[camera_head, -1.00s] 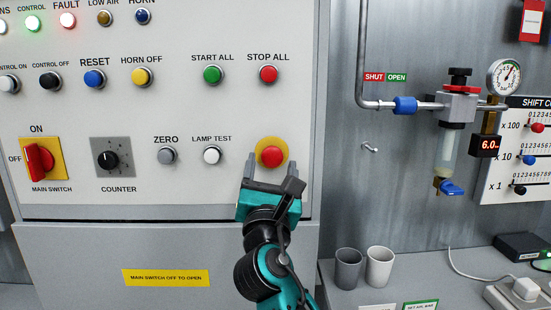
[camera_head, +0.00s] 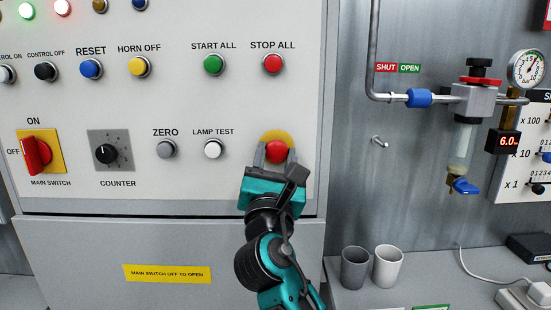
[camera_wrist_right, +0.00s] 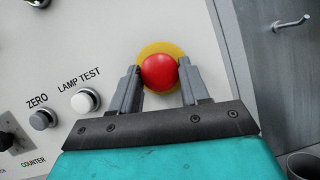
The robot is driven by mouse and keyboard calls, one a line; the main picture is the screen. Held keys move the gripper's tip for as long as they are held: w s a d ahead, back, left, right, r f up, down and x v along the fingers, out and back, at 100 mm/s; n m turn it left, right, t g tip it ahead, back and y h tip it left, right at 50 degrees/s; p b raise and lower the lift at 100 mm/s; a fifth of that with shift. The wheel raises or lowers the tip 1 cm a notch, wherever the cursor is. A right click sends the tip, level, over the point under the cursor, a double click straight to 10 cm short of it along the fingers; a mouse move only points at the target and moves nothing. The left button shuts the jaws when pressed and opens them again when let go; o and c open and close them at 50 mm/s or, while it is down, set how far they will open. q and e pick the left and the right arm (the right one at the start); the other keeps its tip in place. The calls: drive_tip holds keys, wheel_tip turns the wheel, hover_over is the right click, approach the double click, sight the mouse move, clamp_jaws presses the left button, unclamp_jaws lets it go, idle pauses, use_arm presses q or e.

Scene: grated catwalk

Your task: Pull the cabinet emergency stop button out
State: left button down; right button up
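The emergency stop button (camera_head: 277,151) is a red mushroom head on a round yellow plate (camera_head: 277,136), low on the right side of the grey cabinet front. It also shows in the right wrist view (camera_wrist_right: 160,72). My right gripper (camera_head: 276,158) is open in front of it. The tips reach about the lower part of the yellow plate. My left gripper is not in view.
On the cabinet, the stop-all button (camera_head: 273,63) is above, and the lamp test button (camera_head: 213,149) and zero button (camera_head: 166,149) are to the left. The main switch (camera_head: 38,153) is far left. Right are a wall hook (camera_head: 379,141) and two cups (camera_head: 387,266) on a bench.

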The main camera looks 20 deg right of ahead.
drive_tip(key=c, duration=0.6)
drive_tip(key=shift+s+a+r+p, duration=0.1)
drive_tip(key=shift+s+a+p, duration=0.05)
drive_tip(key=shift+s+p, duration=0.45)
drive_tip(key=shift+s+a, duration=0.1)
drive_tip(key=shift+f, duration=0.2)
drive_tip(key=o, duration=0.9)
drive_tip(key=shift+s+r, duration=0.1)
drive_tip(key=shift+s, duration=0.05)
drive_tip(key=shift+o, duration=0.9)
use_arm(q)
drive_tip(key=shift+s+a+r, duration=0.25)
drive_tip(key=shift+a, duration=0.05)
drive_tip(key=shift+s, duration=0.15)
